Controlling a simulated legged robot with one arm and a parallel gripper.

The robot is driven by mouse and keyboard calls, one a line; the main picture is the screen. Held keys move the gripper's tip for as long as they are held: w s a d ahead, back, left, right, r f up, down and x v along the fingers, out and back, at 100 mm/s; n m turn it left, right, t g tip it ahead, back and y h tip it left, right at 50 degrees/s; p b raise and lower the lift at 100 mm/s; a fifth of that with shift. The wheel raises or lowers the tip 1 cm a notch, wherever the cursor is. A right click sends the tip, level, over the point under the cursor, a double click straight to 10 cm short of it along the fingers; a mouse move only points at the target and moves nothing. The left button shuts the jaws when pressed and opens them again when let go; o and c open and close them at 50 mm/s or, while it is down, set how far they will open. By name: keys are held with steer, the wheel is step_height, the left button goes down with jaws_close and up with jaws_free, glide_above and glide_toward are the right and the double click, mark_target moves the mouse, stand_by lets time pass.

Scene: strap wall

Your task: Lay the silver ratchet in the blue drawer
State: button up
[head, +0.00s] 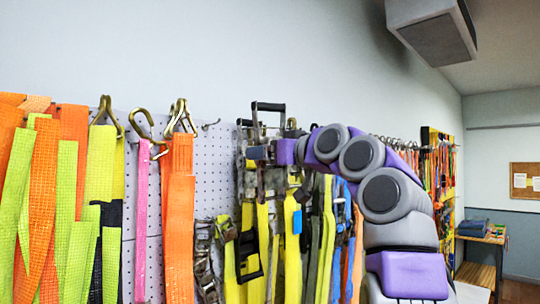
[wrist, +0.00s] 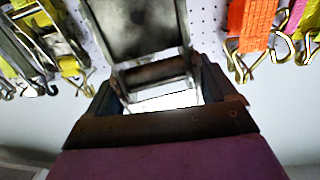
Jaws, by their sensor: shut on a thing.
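My gripper (head: 260,153) reaches left along the pegboard, among hanging metal ratchets and straps. In the wrist view, my gripper (wrist: 165,88) is shut on the silver ratchet (wrist: 138,28), a worn metal frame with a crossbar between the fingers. The ratchet stands in front of the pegboard. In the head view it is hard to separate from the ratchets around it, and I cannot tell whether it still touches its hook. No blue drawer can be made out in either view.
Orange straps (head: 179,220), a pink strap (head: 142,220) and yellow-green straps hang from hooks on the pegboard (head: 215,150) at left. Yellow straps (head: 292,240) hang below my arm. A wooden table (head: 483,239) stands at far right, with open floor near it.

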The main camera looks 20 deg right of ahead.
steer(key=shift+w+d+f+h, duration=0.3)
steer(key=shift+w+d+f, duration=0.55)
steer(key=shift+d, duration=0.1)
steer(key=shift+d+m, duration=0.1)
steer(key=shift+m, duration=0.2)
steer(key=shift+w+f, duration=0.1)
steer(key=shift+w, duration=0.1)
steer(key=shift+w+d+f, duration=0.15)
steer(key=shift+w+f, duration=0.05)
steer(key=shift+d+f+h, duration=0.1)
steer(key=shift+d+h, duration=0.15)
steer(key=shift+h, duration=0.05)
